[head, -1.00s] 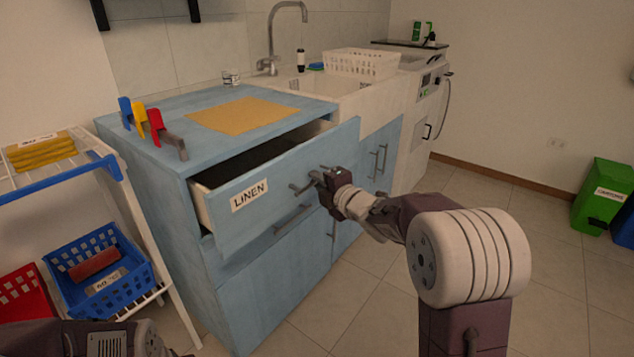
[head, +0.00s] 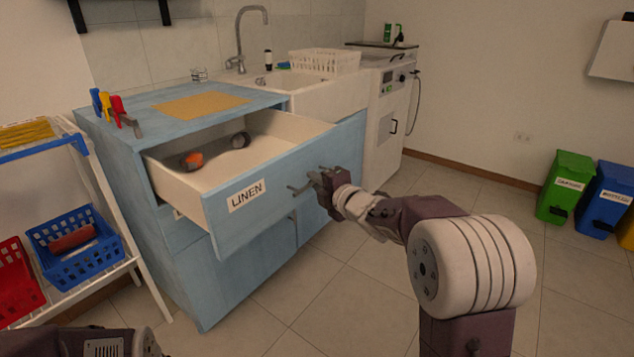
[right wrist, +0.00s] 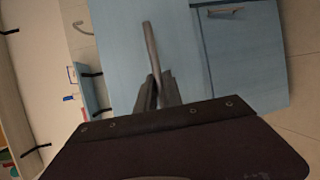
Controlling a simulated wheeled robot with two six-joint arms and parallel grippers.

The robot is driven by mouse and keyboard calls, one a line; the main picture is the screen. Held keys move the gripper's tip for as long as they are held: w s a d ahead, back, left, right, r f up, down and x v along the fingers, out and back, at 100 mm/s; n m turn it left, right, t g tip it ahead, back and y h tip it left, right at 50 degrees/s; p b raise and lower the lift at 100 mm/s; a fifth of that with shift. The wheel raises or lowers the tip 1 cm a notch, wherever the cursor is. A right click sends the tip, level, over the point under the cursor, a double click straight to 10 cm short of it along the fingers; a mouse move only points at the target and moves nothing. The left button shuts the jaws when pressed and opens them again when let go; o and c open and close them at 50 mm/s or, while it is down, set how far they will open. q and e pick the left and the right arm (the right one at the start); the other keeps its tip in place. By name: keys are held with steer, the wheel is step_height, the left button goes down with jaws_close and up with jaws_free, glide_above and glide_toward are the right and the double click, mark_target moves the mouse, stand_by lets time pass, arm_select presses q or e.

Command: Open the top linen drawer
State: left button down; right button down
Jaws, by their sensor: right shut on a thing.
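The top linen drawer (head: 275,195) has a light blue front with a "LINEN" label, and it stands well out of the blue cabinet (head: 190,258). An orange item (head: 192,160) and a dark round item (head: 240,140) lie inside it. My right gripper (head: 314,181) is shut on the drawer's bar handle (head: 298,189). The handle (right wrist: 151,48) also shows in the right wrist view, between the fingers (right wrist: 157,95). My left arm shows at the bottom left of the head view, but its gripper fingers are out of the picture.
A white rack (head: 108,190) with blue (head: 75,245) and red baskets stands left of the cabinet. A sink (head: 300,85) and a white appliance (head: 385,115) stand beyond it. Green (head: 565,185) and blue bins are at the right. The floor between is clear.

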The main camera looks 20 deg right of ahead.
steer(key=c, duration=1.5)
jaws_free()
steer(key=shift+w, duration=0.1)
steer(key=shift+s+r, duration=0.15)
steer(key=shift+s, duration=0.15)
steer(key=p+v, duration=0.2)
steer(key=v, duration=0.6)
steer(key=shift+s+p, duration=0.25)
steer(key=shift+p, duration=0.1)
